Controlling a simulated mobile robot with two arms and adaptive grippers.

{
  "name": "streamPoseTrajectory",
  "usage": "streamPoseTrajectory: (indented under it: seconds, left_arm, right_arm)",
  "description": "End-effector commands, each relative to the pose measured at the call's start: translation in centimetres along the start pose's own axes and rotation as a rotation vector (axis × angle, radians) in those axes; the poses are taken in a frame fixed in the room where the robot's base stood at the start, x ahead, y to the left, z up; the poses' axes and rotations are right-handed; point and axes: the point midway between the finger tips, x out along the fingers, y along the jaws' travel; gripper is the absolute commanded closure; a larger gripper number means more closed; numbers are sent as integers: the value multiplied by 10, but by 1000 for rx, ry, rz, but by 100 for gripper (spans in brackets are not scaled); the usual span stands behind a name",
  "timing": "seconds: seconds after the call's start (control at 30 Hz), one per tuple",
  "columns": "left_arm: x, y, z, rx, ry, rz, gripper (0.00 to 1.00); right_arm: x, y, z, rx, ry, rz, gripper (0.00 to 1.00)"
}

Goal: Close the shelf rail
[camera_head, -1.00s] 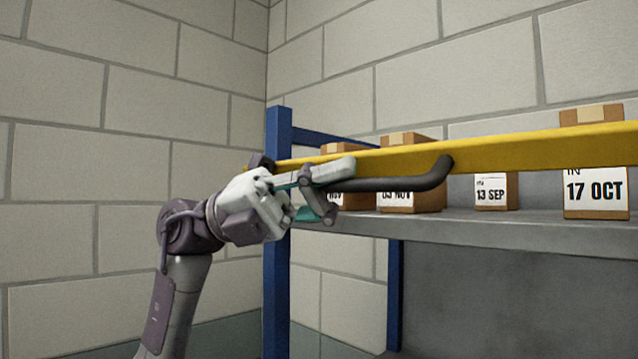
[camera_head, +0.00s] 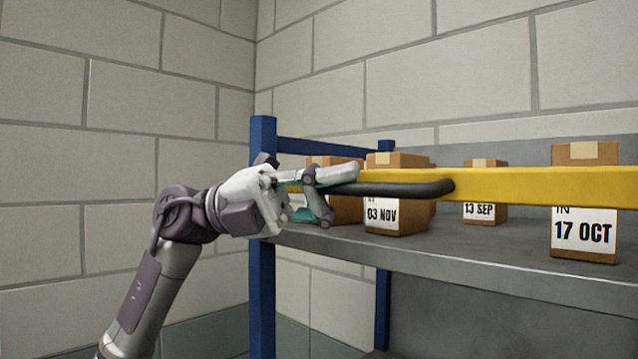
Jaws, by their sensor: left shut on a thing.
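The yellow shelf rail (camera_head: 500,187) runs across the front of the shelf, level in the picture, from the left post out past the right edge. A dark bent handle (camera_head: 405,188) is fixed to its front near the left end. My left gripper (camera_head: 335,192) is shut on the left part of this handle, and its fingers cover the grip point. The rail's left end by the blue post (camera_head: 262,215) is hidden behind my gripper, so I cannot tell whether it touches the post. My right gripper is not in view.
Cardboard boxes stand on the grey shelf board (camera_head: 480,251) behind the rail: one marked 03 NOV (camera_head: 384,214), one 13 SEP (camera_head: 478,211), one 17 OCT (camera_head: 583,232) and one partly hidden (camera_head: 345,206). Block walls (camera_head: 150,110) stand behind and left.

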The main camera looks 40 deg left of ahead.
Motion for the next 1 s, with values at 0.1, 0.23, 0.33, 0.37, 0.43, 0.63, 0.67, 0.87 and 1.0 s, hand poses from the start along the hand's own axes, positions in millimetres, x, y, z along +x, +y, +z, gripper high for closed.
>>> streamPoseTrajectory:
  seconds: [0.1, 0.23, 0.33, 0.37, 0.43, 0.63, 0.67, 0.87, 1.0]
  left_arm:
    - [5, 4, -4, -3, 18, 11, 100]
    - [5, 3, -4, -3, 18, 12, 100]
    - [5, 4, -4, -3, 18, 12, 100]
    - [5, 4, -4, -3, 18, 12, 100]
    - [5, 4, -4, -4, 18, 12, 100]
    - [5, 4, -4, -4, 18, 12, 100]
    - [5, 4, -4, -4, 18, 12, 100]
    - [5, 4, -4, -4, 18, 11, 61]
    - [4, 3, -3, -4, 14, 10, 61]
  right_arm:
    - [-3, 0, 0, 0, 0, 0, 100]
    - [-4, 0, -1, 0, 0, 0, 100]
    - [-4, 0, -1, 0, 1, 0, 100]
    - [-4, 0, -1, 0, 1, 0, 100]
    - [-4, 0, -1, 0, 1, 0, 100]
    - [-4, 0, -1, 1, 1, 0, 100]
    - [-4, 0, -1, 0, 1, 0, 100]
    - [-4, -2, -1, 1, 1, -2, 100]
    - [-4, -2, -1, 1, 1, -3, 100]
